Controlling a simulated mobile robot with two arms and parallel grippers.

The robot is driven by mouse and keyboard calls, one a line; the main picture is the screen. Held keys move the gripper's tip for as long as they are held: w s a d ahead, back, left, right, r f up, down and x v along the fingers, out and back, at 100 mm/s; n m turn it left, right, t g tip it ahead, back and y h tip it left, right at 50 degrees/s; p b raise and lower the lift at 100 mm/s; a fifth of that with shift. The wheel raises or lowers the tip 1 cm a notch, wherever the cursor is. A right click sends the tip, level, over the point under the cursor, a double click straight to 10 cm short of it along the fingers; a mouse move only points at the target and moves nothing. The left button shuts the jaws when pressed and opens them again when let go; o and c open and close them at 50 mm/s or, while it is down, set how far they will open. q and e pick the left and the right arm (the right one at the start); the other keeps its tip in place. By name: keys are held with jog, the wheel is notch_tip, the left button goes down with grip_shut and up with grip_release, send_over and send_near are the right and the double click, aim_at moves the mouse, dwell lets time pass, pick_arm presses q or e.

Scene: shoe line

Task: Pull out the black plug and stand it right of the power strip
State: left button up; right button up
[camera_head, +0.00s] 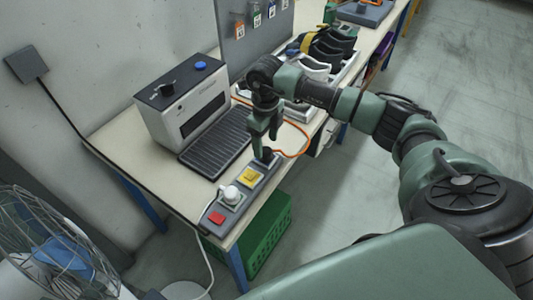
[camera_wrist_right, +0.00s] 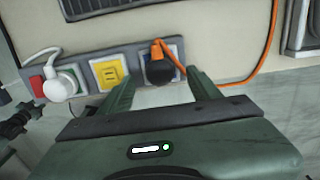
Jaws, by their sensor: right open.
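The grey power strip (camera_head: 229,208) lies along the front edge of the table; it also shows in the right wrist view (camera_wrist_right: 87,59). The black plug (camera_wrist_right: 161,68) with an orange cable sits in the strip's end socket, beside the yellow socket (camera_wrist_right: 109,73). In the head view the black plug (camera_head: 267,155) is small, just below my right gripper (camera_head: 265,138). My right gripper is open and points down at it. In the wrist view its two fingers (camera_wrist_right: 163,78) are on either side of the plug, with gaps visible. My left gripper is not in view.
A white plug (camera_head: 231,194) and a red switch (camera_head: 216,218) are at the strip's near end. A grey machine (camera_head: 184,106) with a black ribbed conveyor (camera_head: 217,142) stands behind. The orange cable (camera_head: 305,136) loops right. A green crate (camera_head: 262,240) is below the table.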

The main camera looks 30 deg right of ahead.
aim_at(266, 149)
jog(key=shift+f+b, duration=1.35)
jog(key=shift+f, duration=0.7)
grip_shut()
jog(key=shift+r, duration=0.15)
jog(key=shift+r+p, duration=1.7)
jog(key=shift+r, duration=1.2)
